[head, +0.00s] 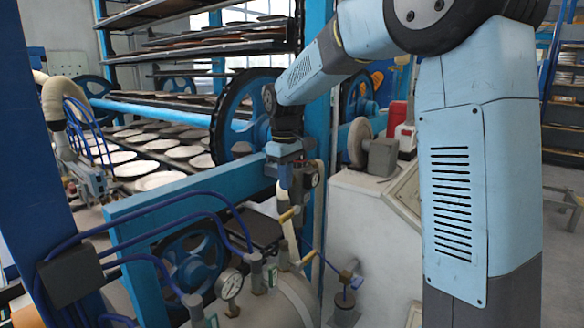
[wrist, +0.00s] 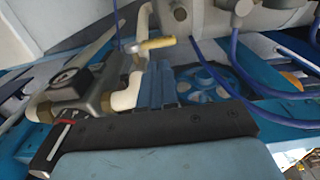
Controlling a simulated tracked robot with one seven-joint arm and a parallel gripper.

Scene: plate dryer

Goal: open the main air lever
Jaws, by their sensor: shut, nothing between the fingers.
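My gripper (head: 285,152) points down just above the yellow lever in the head view, beside the pipe and gauge fittings. It is shut with nothing held, and I see no contact with the lever. Its fingertips are hard to make out against the fittings.
A grey tank (head: 268,300) with a pressure gauge (head: 229,285) and blue hoses stands below. A blue beam (head: 175,196) and blue post (head: 320,130) border the space. A pale cabinet (head: 365,225) stands to the right.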

